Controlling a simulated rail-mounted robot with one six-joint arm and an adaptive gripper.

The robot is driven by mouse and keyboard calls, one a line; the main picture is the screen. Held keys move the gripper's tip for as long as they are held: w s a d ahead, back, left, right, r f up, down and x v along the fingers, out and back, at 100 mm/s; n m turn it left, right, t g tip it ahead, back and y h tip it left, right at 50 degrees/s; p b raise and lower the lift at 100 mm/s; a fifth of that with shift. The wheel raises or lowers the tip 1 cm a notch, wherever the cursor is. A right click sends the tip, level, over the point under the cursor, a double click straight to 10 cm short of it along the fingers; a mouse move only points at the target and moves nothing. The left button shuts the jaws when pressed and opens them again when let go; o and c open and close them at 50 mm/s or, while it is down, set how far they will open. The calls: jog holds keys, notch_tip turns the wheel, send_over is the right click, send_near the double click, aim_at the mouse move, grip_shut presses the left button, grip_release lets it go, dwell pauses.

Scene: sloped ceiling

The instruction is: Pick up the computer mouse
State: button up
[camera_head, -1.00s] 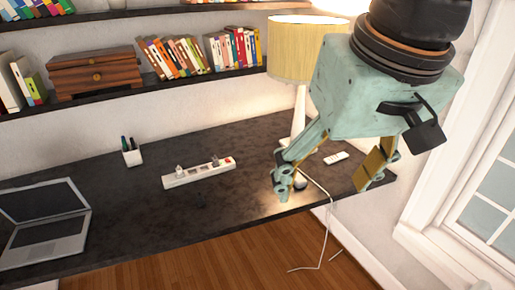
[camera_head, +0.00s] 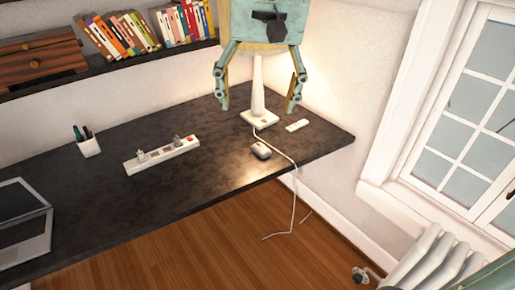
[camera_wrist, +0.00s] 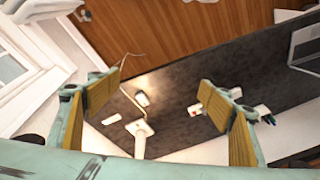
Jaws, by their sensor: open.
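The computer mouse (camera_head: 261,150) is small, with a light top and dark sides, and lies on the dark desk (camera_head: 200,205) near its front edge, in front of the lamp base. In the wrist view the mouse (camera_wrist: 142,98) shows between my fingers, beyond the lamp. My gripper (camera_head: 258,106) is open and empty. In the head view it hangs high, level with the lamp, with its fingers on either side of the lamp stem. It is apart from the mouse. The wrist view shows both finger pads (camera_wrist: 172,115) spread wide.
The lamp (camera_head: 258,92) stands behind the mouse, with a cable running over the desk edge. A white remote (camera_head: 298,125) lies right of it. A power strip (camera_head: 161,154), a pen cup (camera_head: 88,146) and a laptop (camera_head: 22,225) are further left. Shelves hang above.

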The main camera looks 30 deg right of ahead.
jog(key=w+d+f+m, duration=0.1)
jog(key=w+d+f, duration=0.1)
jog(key=w, duration=0.4)
jog(key=w+d+f+m, duration=0.2)
jog(key=w, duration=0.5)
jog(key=m+g+p, duration=0.2)
jog(key=m+g, duration=0.1)
jog(key=m, duration=0.5)
send_over(262, 147)
notch_tip(262, 147, down, 31)
jog(key=shift+r, duration=0.15)
jog(key=shift+s+a, duration=0.1)
jog(key=shift+f, duration=4.3)
jog(key=shift+f, duration=0.1)
